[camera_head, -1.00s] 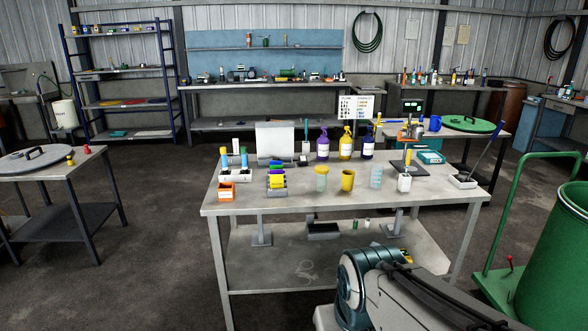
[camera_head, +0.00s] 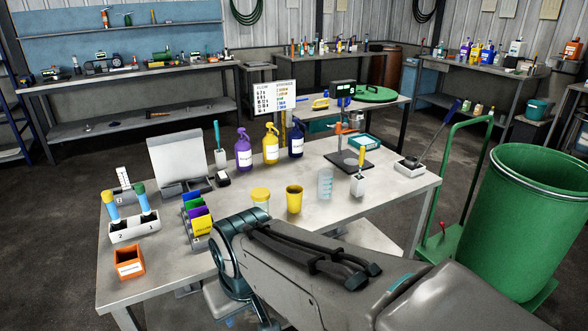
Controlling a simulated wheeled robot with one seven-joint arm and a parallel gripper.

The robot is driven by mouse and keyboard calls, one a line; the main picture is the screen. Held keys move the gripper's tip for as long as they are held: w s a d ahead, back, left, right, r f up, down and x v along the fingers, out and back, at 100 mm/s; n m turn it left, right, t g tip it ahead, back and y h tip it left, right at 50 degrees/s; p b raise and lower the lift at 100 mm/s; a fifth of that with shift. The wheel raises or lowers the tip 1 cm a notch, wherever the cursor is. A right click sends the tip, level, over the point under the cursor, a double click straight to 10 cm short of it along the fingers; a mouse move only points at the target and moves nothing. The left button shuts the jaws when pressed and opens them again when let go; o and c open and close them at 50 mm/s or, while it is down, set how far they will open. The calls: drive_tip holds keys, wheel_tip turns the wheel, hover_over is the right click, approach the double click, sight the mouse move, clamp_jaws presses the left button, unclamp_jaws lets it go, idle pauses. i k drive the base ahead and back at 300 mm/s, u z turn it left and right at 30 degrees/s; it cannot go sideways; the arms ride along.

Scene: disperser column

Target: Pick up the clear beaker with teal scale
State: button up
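The clear beaker with teal scale (camera_head: 325,183) stands upright on the grey worktable (camera_head: 330,215), right of the middle. My arm crosses the lower middle of the view, in front of the table's near edge. My gripper's fingers do not show, so their distance from the beaker cannot be seen. Nothing visible touches the beaker.
A yellow-lidded jar (camera_head: 260,199) stands left of the cup. Behind are purple (camera_head: 243,152), yellow (camera_head: 271,146) and blue (camera_head: 296,141) spray bottles. A stand with a dark base (camera_head: 349,160) is behind the beaker. A green barrel (camera_head: 520,225) on a cart stands right of the table.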

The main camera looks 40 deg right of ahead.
sight(325, 184)
drive_tip(key=z, duration=0.9)
drive_tip(key=i, duration=1)
drive_tip(key=z, duration=1.05)
